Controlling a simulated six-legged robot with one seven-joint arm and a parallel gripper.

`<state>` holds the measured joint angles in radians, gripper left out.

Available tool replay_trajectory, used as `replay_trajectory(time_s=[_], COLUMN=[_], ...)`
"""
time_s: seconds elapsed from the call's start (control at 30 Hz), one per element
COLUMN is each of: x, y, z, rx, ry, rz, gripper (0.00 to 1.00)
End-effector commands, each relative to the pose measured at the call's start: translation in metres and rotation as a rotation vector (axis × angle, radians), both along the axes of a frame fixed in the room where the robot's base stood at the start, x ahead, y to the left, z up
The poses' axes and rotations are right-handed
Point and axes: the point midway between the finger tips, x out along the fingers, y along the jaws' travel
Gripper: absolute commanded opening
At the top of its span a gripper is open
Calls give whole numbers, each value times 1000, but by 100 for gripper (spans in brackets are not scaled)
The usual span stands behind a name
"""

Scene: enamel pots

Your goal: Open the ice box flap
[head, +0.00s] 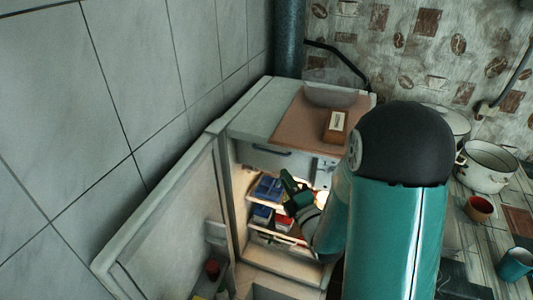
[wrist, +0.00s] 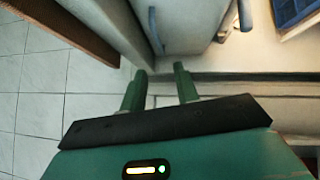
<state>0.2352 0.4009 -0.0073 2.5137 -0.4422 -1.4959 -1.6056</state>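The ice box flap (head: 262,160) is a pale panel at the top inside the open fridge, with a dark handle bar (head: 271,148) along its upper edge. It looks shut. In the wrist view a pale panel with a grey-blue bar, which looks like the flap (wrist: 181,28), is beyond the fingertips. My gripper (head: 288,184) is in the fridge opening, below and to the right of the flap in the head view. In the wrist view my gripper (wrist: 160,70) has its two green fingers apart with nothing between them. No contact with the flap shows.
The fridge door (head: 170,225) stands open on the left, near the tiled wall. Blue boxes (head: 267,187) sit on the shelf beside my gripper. A small box (head: 336,126) is on the fridge top. A white pot (head: 487,167) stands on the right counter.

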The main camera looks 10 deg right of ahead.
Motion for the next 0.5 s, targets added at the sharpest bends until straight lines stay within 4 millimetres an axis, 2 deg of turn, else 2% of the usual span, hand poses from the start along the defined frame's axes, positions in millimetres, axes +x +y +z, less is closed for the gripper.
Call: replay_trajectory(time_s=[0.5], x=[98], y=[20], z=[13], rx=[2], ry=[-1], rz=[2], gripper=[31])
